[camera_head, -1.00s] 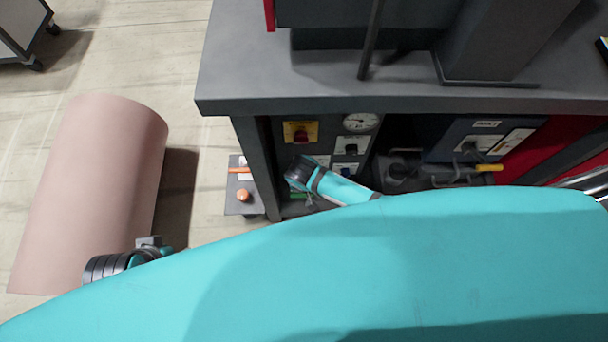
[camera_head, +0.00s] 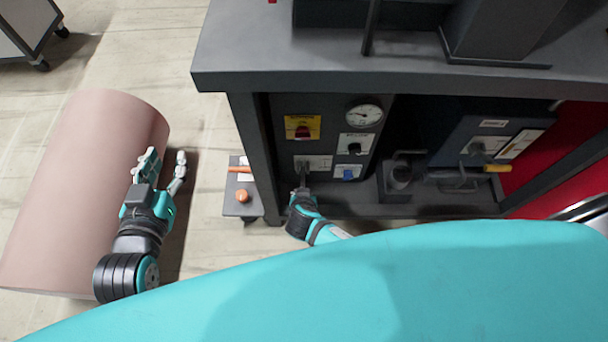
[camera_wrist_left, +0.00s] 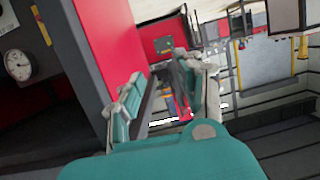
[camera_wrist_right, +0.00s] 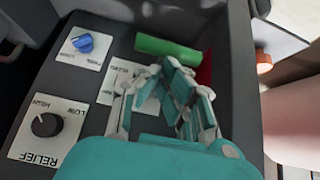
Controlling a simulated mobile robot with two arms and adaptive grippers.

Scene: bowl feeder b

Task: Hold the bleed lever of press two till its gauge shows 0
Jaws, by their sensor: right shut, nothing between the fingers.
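A round white gauge (camera_head: 363,115) is on the dark panel under the bench; its figures are too small to read. A gauge (camera_wrist_left: 18,65) also shows in the left wrist view. A green bar (camera_wrist_right: 168,50), possibly the lever's handle, lies just beyond my right fingertips. My right gripper (camera_head: 302,172) is shut and empty in front of a white plate (camera_head: 318,162) low on the panel. In the right wrist view its fingers (camera_wrist_right: 172,70) partly cover that plate's lettering; contact with the green bar cannot be told. My left gripper (camera_head: 165,162) is open and empty above the pink cylinder's right side.
Nearby are a RELIEF knob (camera_wrist_right: 45,125), a blue knob (camera_wrist_right: 83,43) and a red switch on a yellow plate (camera_head: 303,127). The bench top (camera_head: 240,65) overhangs the panel. A pink cylinder (camera_head: 85,190) lies left. An orange-handled fixture (camera_head: 497,168) is right.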

